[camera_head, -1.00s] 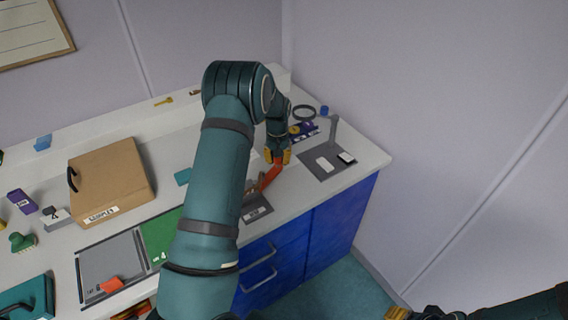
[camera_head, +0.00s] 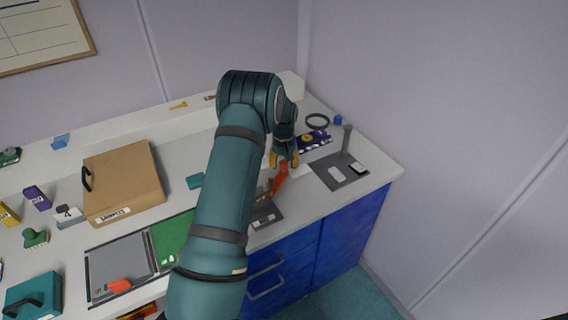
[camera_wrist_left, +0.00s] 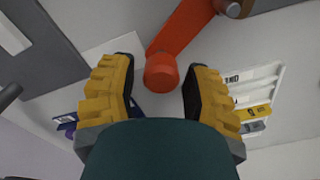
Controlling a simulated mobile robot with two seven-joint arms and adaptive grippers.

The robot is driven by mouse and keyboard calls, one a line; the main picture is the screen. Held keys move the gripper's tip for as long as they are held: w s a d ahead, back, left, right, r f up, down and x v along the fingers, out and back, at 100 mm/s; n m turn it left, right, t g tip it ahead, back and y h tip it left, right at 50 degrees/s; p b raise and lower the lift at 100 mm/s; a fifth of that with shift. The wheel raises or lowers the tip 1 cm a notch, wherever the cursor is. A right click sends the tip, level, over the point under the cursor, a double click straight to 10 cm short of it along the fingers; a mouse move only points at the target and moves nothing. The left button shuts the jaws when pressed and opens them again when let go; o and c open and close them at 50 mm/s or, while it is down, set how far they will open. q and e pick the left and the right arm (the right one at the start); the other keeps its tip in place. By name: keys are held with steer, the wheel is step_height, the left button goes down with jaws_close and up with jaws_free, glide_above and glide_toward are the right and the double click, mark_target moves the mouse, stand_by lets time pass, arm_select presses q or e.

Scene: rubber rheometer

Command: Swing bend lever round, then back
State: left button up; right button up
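The red bend lever (camera_head: 280,180) stands up from a small grey bending device (camera_head: 265,217) near the front edge of the bench. In the left wrist view the lever (camera_wrist_left: 182,30) runs from a pivot at the upper right to a rounded end near the middle. My left gripper (camera_head: 284,160) is open just above that end. In the wrist view its yellow fingers (camera_wrist_left: 158,95) are spread to either side of the rounded end, with gaps and no visible contact. My right gripper is not in view.
A grey plate with an upright post (camera_head: 346,140) lies to the right, near the bench corner. A black ring (camera_head: 317,121) and a blue block (camera_head: 338,120) lie behind. A cardboard samples box (camera_head: 125,180) and a green mat (camera_head: 172,236) are to the left.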

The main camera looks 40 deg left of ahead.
arm_select(q)
steer(key=shift+o, duration=0.5)
steer(key=shift+f, duration=0.1)
step_height(320, 180, up, 12)
stand_by(0.5)
